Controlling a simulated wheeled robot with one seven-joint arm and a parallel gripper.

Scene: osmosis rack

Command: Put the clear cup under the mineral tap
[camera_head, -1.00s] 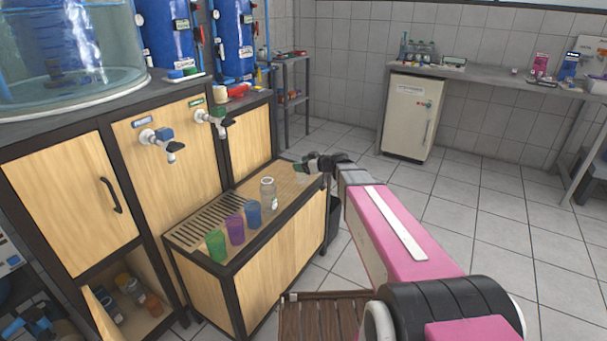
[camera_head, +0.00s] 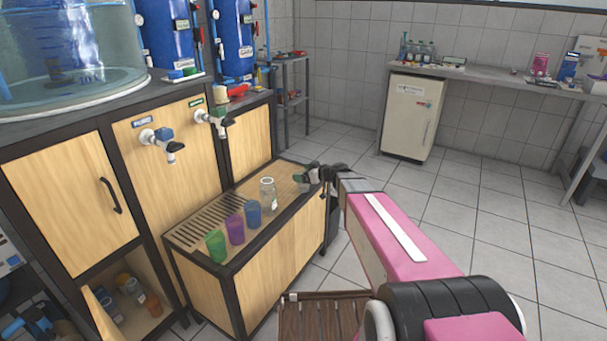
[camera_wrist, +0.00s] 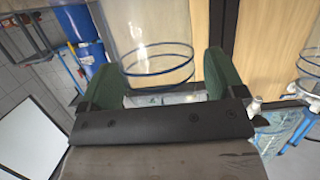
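A clear, see-through cup with a blue ring (camera_wrist: 155,65) shows in the wrist view between or just beyond my fingers. In the head view my gripper (camera_head: 308,178) is low over the right end of the slatted counter and mostly hides that spot. In the wrist view its green fingers (camera_wrist: 160,82) stand wide apart, with a small gap beside the cup on the right. Two white taps stick out of the cabinet, one with a blue handle (camera_head: 163,140) and one with a green label above (camera_head: 215,120). I cannot read which is mineral.
On the counter (camera_head: 194,235), green (camera_head: 216,246), purple (camera_head: 235,230) and blue (camera_head: 253,213) cups stand in a row near the front edge. A clear jar (camera_head: 268,194) stands left of my gripper. The grating (camera_head: 205,222) below the taps is clear.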

